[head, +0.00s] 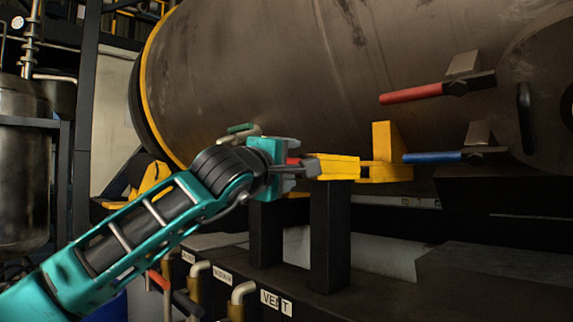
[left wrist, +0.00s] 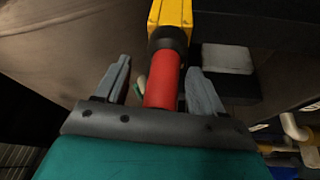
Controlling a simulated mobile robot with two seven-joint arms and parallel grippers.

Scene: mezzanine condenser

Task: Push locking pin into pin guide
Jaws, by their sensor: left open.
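The locking pin's red handle (left wrist: 163,82) points toward my palm in the left wrist view. Its dark collar (left wrist: 167,40) meets the yellow pin guide (left wrist: 171,12). In the head view the yellow pin guide (head: 337,168) sits on top of a dark post, and only a little of the red handle (head: 293,160) shows. My left gripper (head: 305,168) is at the guide's left end. Its grey fingers stand open on either side of the red handle, with a visible gap on each side. How deep the pin sits is hidden. My right gripper is not in view.
A large brown tank (head: 270,75) fills the background behind the guide. A red lever (head: 412,94) and a blue lever (head: 432,157) stick out on the right. Below are pipe valves and a VENT label (head: 276,302). A metal vessel (head: 22,165) stands far left.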

